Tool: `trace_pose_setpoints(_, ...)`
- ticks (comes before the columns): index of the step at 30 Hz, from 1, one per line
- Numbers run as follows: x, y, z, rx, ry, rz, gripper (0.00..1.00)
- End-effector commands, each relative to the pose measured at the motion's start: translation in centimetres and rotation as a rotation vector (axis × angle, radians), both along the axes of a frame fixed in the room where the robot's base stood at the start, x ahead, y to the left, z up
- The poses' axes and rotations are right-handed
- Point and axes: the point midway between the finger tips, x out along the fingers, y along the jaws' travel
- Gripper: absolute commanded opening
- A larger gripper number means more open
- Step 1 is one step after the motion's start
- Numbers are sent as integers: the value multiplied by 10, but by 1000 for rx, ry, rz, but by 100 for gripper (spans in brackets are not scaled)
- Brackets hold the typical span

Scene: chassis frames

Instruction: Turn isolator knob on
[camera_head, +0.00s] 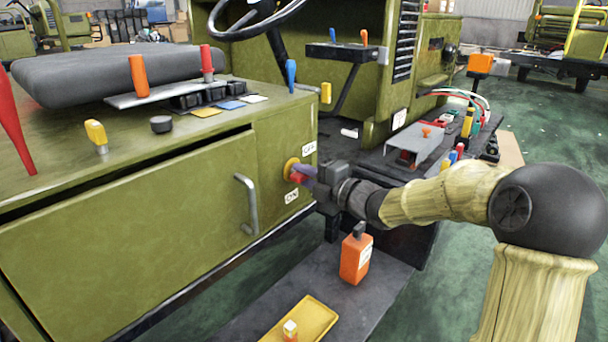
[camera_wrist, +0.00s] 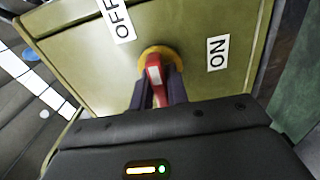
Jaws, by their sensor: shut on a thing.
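The isolator knob (camera_head: 297,175) is red on a round yellow base (camera_head: 289,167), set in the green side panel of the vehicle. In the wrist view the red knob (camera_wrist: 154,72) sits between my two dark fingers, in front of the yellow base (camera_wrist: 158,52). My gripper (camera_head: 306,178) is shut on the knob. An OFF label (camera_wrist: 117,18) is at the upper left and an ON label (camera_wrist: 217,53) is to the right of the knob in the wrist view. In the head view the ON label (camera_head: 291,197) is below the knob. The fingers hide part of the knob.
A grey handle (camera_head: 247,204) sticks out from the panel left of the knob. An orange box (camera_head: 356,257) and a yellow tray (camera_head: 303,322) are on the dark step below. A grey bracket (camera_head: 417,143) and several coloured parts stand behind my arm.

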Motion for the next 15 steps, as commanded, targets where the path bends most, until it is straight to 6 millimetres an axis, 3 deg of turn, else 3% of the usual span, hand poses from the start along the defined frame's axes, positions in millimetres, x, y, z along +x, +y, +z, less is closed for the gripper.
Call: trace_pose_setpoints(15, 0, -1, 2, 178, 237, -2, 0)
